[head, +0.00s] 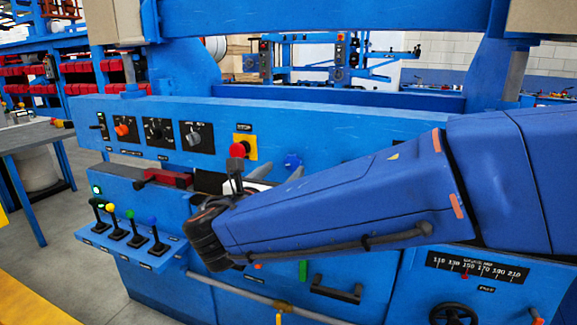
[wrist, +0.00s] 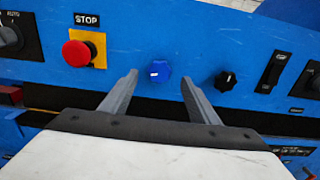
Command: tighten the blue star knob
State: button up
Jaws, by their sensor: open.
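The blue star knob (wrist: 158,72) sits on the blue front panel, between the red stop button and a black knob in the wrist view. It also shows in the head view (head: 293,161), just above my arm. My gripper (wrist: 158,82) is open and empty. Its two grey fingers point at the panel, one on the left and one on the right of the blue knob in the picture. I cannot tell how far the fingertips are from the panel. In the head view my arm hides most of the gripper.
A red stop button (wrist: 77,53) on a yellow plate is left of the blue knob. A black knob (wrist: 225,80) and a black rocker switch (wrist: 271,72) are on the right. A handwheel (head: 453,314) is at the lower right.

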aim_at(292, 162)
jog(key=shift+x, duration=2.45)
jog(key=c, duration=1)
